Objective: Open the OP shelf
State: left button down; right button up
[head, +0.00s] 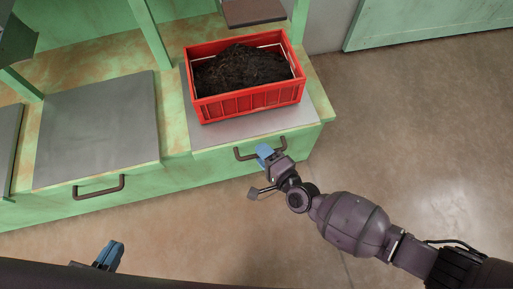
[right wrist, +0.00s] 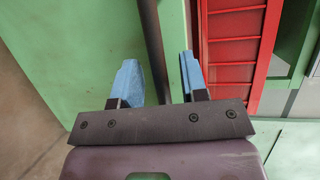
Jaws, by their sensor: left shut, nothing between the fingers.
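A green cabinet (head: 215,163) has a grey-topped section with a dark bar handle (head: 243,156) on its front. I see no readable OP label. My right gripper (head: 264,152) is at the right part of this handle. In the right wrist view its blue fingers (right wrist: 160,85) are open, and the handle bar (right wrist: 151,40) shows in the gap between them, apart from both fingers. The section looks closed. My left gripper (head: 110,256) is shut and empty at the lower left, away from the cabinet; its blue fingers show.
A red crate (head: 252,105) of dark soil (head: 240,69) stands on the section's grey top, and its side shows in the right wrist view (right wrist: 235,50). A second grey-topped section with a handle (head: 98,188) is to the left. The floor (head: 420,140) at right is clear.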

jog(key=shift+w+a, duration=0.25)
jog(key=shift+c, duration=0.5)
grip_shut()
